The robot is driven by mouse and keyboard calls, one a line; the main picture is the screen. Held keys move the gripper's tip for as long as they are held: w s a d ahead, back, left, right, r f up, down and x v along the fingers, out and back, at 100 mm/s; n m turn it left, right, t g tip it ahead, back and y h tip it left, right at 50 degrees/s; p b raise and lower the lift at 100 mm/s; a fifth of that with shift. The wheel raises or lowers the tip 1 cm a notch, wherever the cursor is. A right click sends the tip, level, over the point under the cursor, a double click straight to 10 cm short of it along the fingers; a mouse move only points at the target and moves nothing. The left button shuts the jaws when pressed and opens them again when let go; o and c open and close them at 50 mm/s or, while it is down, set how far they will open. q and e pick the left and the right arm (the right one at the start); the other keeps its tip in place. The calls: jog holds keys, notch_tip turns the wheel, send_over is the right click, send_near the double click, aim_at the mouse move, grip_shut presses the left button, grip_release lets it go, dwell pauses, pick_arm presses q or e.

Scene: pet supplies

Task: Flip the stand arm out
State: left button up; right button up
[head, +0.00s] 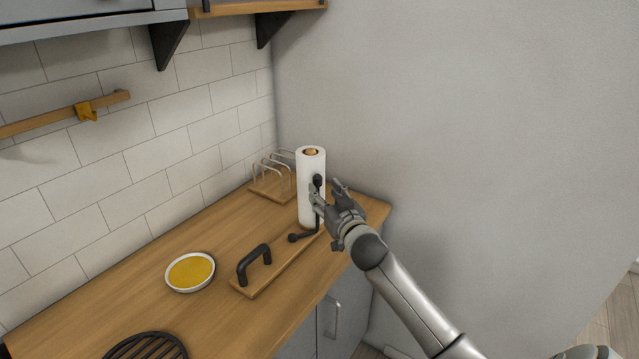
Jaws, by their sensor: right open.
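A white paper roll (309,162) stands upright on a wooden core near the back right corner of the counter. A thin black stand arm (316,221) is in front of it: one part rises along the roll to a round knob (317,180), and a lower part runs left to another dark knob (293,238). My right gripper (326,190) is open beside the upright part, fingers pointing up and left towards the roll. One finger overlaps the arm in the picture; I cannot tell whether they touch. My left gripper is not in view.
A wooden board with a black handle (254,262) lies in front of the roll. A white dish with yellow contents (190,271) is to its left. A black grate (146,347) is at the near left. A grey wall borders the right.

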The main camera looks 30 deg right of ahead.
aim_at(319, 185)
jog(key=shift+p+x, duration=0.3)
jog(key=shift+x, duration=1.9)
grip_shut()
